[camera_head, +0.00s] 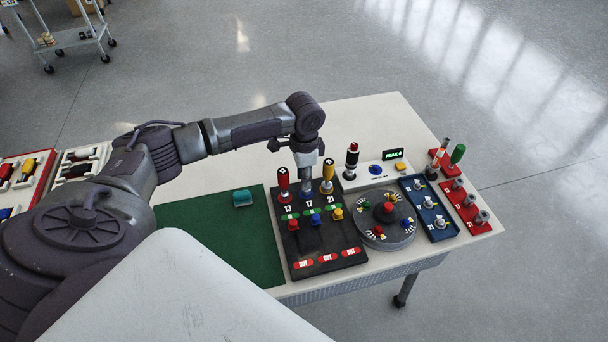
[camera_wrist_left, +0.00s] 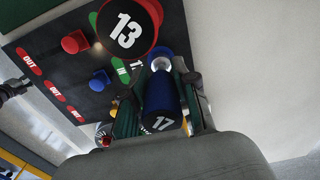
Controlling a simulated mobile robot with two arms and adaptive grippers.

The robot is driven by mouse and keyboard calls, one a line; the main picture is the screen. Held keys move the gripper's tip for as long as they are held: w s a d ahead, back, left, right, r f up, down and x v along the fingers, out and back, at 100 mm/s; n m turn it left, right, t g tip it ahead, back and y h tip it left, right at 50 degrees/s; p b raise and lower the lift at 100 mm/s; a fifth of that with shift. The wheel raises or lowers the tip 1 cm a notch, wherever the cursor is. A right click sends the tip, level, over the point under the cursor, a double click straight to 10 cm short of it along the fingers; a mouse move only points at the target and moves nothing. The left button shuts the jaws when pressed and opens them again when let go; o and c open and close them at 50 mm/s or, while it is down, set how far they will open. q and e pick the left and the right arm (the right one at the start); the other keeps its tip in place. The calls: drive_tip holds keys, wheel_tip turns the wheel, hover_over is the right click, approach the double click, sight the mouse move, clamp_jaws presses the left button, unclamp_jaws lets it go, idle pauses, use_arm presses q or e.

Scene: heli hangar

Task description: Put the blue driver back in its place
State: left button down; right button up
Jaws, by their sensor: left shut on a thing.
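The blue driver (camera_wrist_left: 162,95), with 17 on its dark cap, is between the fingers of my left gripper (camera_head: 306,178). In the head view the gripper covers most of it, over the 17 place of the black tool board (camera_head: 342,246). It looks about upright; whether its tip is seated in the board is hidden. My left gripper is shut on its handle. The red driver (camera_head: 283,180) stands at 13 on the left and the yellow driver (camera_head: 327,172) at 21 on the right, both close to the gripper.
The board has red, blue and yellow knobs and red OUT labels. A black-and-red driver (camera_head: 352,160), a display box (camera_head: 376,169), a round grey dial (camera_head: 384,236), a blue tray (camera_head: 428,216) and a red rack (camera_head: 468,212) stand right. A green mat (camera_head: 225,248) lies left.

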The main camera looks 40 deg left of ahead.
use_arm(q)
drive_tip(key=shift+f, duration=0.15)
drive_tip(key=c, duration=0.8)
unclamp_jaws()
wheel_tip(320, 180, up, 8)
drive_tip(key=p, duration=0.8)
drive_tip(key=shift+f+p, duration=0.2)
drive_tip(key=shift+p, duration=0.2)
drive_tip(key=shift+f, duration=0.1)
